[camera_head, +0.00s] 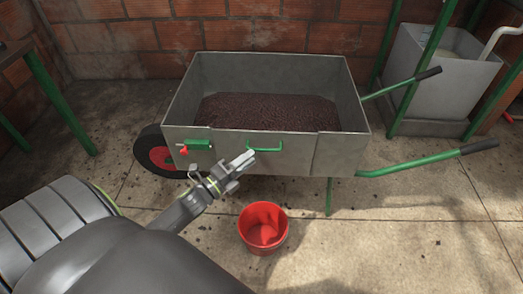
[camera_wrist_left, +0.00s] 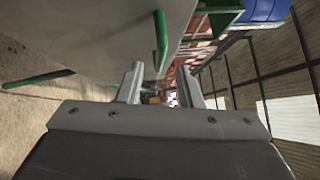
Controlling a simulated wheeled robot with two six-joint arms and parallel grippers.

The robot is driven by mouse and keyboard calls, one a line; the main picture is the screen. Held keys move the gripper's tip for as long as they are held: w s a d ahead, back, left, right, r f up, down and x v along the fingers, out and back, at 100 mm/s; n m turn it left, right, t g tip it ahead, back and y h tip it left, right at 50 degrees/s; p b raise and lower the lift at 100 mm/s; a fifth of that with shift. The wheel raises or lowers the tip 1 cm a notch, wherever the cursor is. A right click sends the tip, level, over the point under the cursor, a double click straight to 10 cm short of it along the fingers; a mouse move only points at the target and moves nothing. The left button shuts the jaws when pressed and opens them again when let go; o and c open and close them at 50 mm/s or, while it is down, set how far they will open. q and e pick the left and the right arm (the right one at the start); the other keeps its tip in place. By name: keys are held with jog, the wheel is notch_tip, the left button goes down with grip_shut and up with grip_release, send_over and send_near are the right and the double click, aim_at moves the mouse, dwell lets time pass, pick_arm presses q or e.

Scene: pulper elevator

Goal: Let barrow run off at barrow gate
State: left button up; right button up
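A grey metal barrow (camera_head: 345,97) stands on the floor in the head view, with dark reddish-brown material inside. Its near side carries a panel, seemingly the barrow gate (camera_head: 285,163), with a green handle (camera_head: 268,149) and, at its left, a green latch (camera_head: 199,144) with a red knob (camera_head: 183,151). The panel looks closed. My left gripper (camera_head: 243,160) is in front of the panel, just left of the handle. In the left wrist view its fingers (camera_wrist_left: 159,85) are apart with nothing between them, and the green handle (camera_wrist_left: 161,42) shows beyond them. My right gripper is out of view.
A red bucket (camera_head: 263,228) stands on the concrete floor below and in front of the panel. The barrow's green shafts (camera_head: 410,163) stick out to the right. A grey tank (camera_head: 440,75) with green legs stands at the back right, before a brick wall. Floor at the lower right is clear.

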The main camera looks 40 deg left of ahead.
aim_at(261, 150)
pick_arm(q)
jog(key=x, duration=0.6)
jog(key=shift+c, duration=0.3)
grip_shut()
